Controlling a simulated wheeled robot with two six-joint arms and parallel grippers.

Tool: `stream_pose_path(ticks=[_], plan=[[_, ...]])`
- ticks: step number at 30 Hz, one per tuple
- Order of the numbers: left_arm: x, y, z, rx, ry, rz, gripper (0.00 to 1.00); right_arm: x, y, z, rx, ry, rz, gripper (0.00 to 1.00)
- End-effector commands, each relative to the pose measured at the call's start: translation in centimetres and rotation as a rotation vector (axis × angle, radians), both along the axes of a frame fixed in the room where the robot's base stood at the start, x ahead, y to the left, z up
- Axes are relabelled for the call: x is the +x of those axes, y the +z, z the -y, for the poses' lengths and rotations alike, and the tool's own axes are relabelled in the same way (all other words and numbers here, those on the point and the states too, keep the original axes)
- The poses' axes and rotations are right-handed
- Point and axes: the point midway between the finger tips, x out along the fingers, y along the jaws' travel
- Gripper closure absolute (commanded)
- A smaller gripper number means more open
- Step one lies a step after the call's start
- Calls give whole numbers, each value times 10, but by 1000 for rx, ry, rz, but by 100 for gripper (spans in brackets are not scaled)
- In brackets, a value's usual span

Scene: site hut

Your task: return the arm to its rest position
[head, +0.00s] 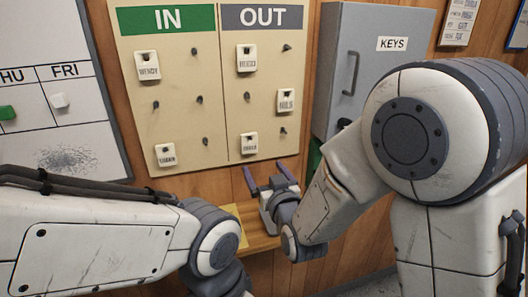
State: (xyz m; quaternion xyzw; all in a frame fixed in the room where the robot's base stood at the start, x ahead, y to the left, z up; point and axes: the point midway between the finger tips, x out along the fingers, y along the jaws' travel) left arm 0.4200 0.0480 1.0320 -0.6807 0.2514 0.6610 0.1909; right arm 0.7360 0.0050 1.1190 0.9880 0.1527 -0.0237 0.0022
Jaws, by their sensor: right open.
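My right arm comes in from the right and bends down toward the middle of the head view. Its gripper (268,172) is open, its two purple-grey fingers spread and pointing up, with nothing between them. It is just below the lower edge of the cream IN/OUT board (220,120) in the picture; I cannot tell how far it is from the board. My left arm crosses the lower left, and its gripper is not in view.
White name tags hang on the board, two under IN, including one (147,65), and three under OUT, including one (285,101). A grey KEYS cabinet (352,35) is at right, partly behind my right arm. A whiteboard (62,110) is at left. A wooden ledge (262,241) lies below.

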Motion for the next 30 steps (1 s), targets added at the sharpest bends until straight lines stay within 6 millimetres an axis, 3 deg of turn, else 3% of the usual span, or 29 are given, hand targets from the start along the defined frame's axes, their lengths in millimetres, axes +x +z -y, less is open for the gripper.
stream_pose_path(ticks=[5, 9, 13, 21, 30], plan=[[0, 0, 0, 0, 0, 0, 50, -4, -41, 43, -64, -55, -254, 6], [0, 0, 0, 0, 0, 0, 50, -31, -86, 90, -122, -115, -544, 6], [0, 0, 0, 0, 0, 0, 50, -64, -113, 123, -156, -157, -761, 6], [0, 0, 0, 0, 0, 0, 50, -122, -136, 162, -187, -217, -1044, 6], [0, 0, 0, 0, 0, 0, 50, -179, -145, 189, -198, -264, -1281, 6]])
